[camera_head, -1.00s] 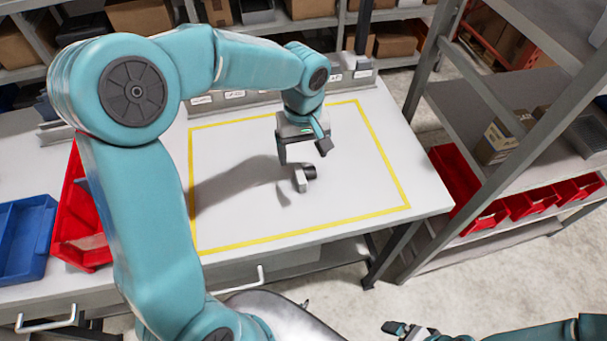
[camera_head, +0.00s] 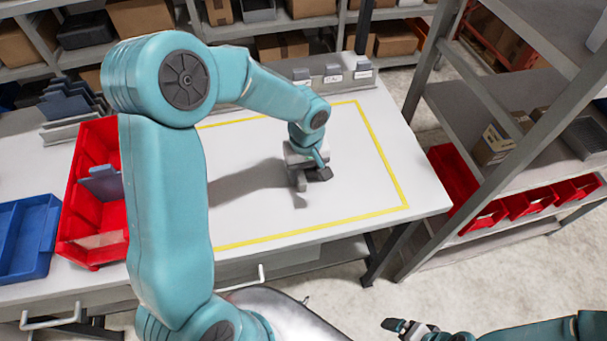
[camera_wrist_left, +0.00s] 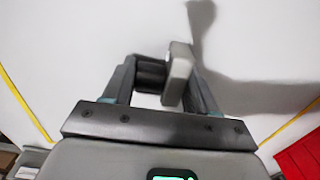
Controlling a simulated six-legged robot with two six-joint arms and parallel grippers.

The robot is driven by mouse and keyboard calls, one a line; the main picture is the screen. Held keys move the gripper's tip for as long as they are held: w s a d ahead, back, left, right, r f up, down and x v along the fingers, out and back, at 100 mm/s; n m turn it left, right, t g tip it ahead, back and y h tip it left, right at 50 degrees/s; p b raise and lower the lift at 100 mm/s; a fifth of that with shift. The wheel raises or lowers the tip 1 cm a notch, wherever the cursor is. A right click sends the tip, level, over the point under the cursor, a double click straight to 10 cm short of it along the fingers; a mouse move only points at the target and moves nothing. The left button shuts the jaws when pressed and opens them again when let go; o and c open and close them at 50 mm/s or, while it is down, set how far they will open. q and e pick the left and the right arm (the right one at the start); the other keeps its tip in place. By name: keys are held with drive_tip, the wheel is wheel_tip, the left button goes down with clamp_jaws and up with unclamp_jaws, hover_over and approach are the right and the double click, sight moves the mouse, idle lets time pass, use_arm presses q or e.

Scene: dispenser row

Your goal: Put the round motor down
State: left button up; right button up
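The round motor is a dark cylinder with a light grey block at one end. In the wrist view the motor (camera_wrist_left: 179,76) lies between the two fingers of my left gripper (camera_wrist_left: 165,82), the block by the right finger and the dark part by the left. Whether both fingers press on it is unclear. In the head view my left gripper (camera_head: 308,174) is low over the white table (camera_head: 352,200), inside the yellow outline; the motor's grey block (camera_head: 299,181) shows below it. My right gripper (camera_head: 398,325) is at the bottom edge, away from the table, its opening unclear.
A red bin (camera_head: 88,205) with a grey part and a blue bin (camera_head: 30,235) stand at the left. Grey labelled dispensers (camera_head: 333,74) line the back edge. A metal shelf rack with red bins (camera_head: 535,200) is at the right. The outlined area is otherwise clear.

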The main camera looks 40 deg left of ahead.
use_arm(q)
drive_tip(key=c, duration=0.5)
drive_tip(key=shift+o, duration=0.2)
wheel_tip(320, 180, up, 20)
drive_tip(key=m, duration=0.8)
hover_over(337, 188)
drive_tip(key=f, duration=1.6)
drive_tip(key=shift+s+a, duration=0.1)
drive_tip(key=shift+s, duration=0.2)
drive_tip(key=shift+w+m, duration=0.3)
drive_tip(key=shift+m, duration=0.3)
drive_tip(key=shift+w+r+m, duration=0.1)
drive_tip(key=shift+r+m, duration=0.05)
drive_tip(key=shift+m, duration=0.25)
drive_tip(key=shift+w, duration=0.1)
